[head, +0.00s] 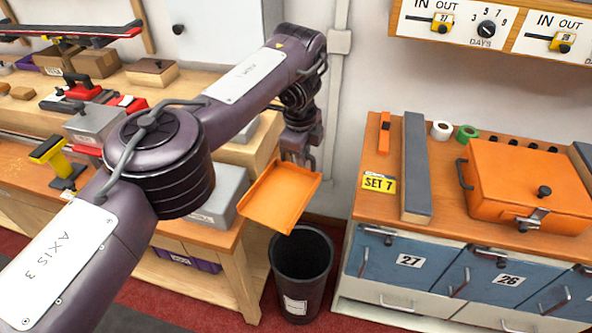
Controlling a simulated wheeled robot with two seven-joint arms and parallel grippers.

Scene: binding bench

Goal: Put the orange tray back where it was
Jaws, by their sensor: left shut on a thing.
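The orange tray (283,197) is a shallow open tray with low raised sides. It hangs in the air, tilted in the picture, in front of the gap between the two benches and above the black bin. My left gripper (299,158) is at the tray's far edge and is shut on it. The left arm crosses the view from the lower left. My right gripper is not in view.
A black bin (302,268) stands on the floor below the tray. The right bench (373,211) holds an orange case (526,180), a long grey bar (416,165), tape rolls and a yellow "SET 7" label (379,184). The left bench holds tools, boxes and a grey block (218,199).

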